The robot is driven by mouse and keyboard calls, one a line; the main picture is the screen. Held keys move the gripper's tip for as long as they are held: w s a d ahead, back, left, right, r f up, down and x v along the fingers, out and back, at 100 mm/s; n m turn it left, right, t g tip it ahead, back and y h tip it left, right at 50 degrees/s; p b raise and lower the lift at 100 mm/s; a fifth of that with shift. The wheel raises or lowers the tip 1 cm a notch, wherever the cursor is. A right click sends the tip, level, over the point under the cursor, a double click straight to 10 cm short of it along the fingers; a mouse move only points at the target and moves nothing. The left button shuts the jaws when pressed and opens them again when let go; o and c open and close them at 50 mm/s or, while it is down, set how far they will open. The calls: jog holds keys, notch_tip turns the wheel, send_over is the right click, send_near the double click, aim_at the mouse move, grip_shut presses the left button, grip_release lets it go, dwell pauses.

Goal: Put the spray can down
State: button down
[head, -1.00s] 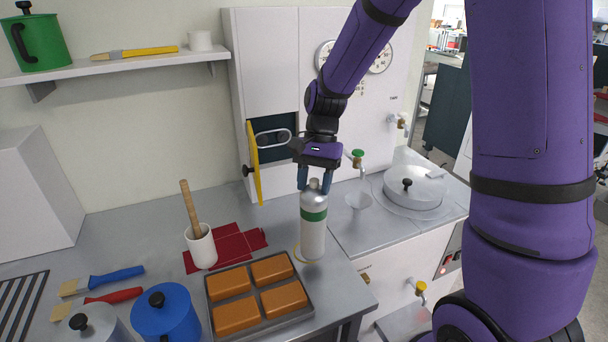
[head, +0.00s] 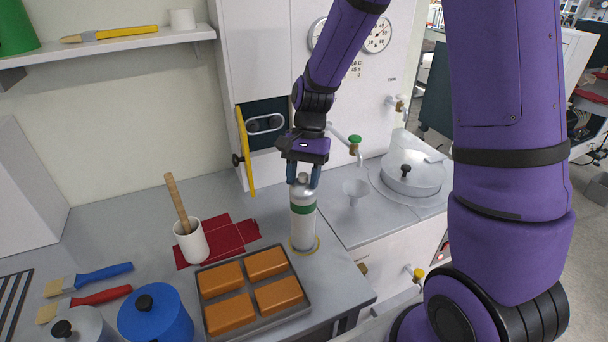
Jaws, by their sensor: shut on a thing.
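The spray can (head: 303,222) is a pale silver cylinder with a green band. It stands upright at the right part of the grey counter, with its base at a thin yellow ring (head: 313,251) marked there. Whether the base touches the counter is hard to tell. My gripper (head: 304,178) points down from above, its two blue fingers shut on the top of the can, one on each side.
A tray of orange blocks (head: 206,317) lies just in front-left of the can. A white pot with a wooden handle (head: 192,245) stands on red cloth (head: 240,234) to the left. A funnel (head: 355,190) and lidded pan (head: 415,185) are to the right.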

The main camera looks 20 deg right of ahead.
jog(key=shift+f, duration=0.15)
jog(key=c, duration=0.5)
grip_release()
jog(key=shift+c, duration=0.2)
jog(key=v, duration=1.2)
jog(key=s+d+r+n+t+h, duration=0.1)
jog(key=s+r+n+t, duration=0.3)
jog(key=s, duration=0.7)
jog(key=s+d+r+n+t+h, duration=0.2)
jog(key=s+r+n+t, duration=0.2)
jog(key=s+r, duration=0.4)
jog(key=s, duration=0.4)
jog(key=shift+s+d+t, duration=0.2)
jog(key=shift+d+t, duration=0.1)
jog(key=shift+d, duration=0.1)
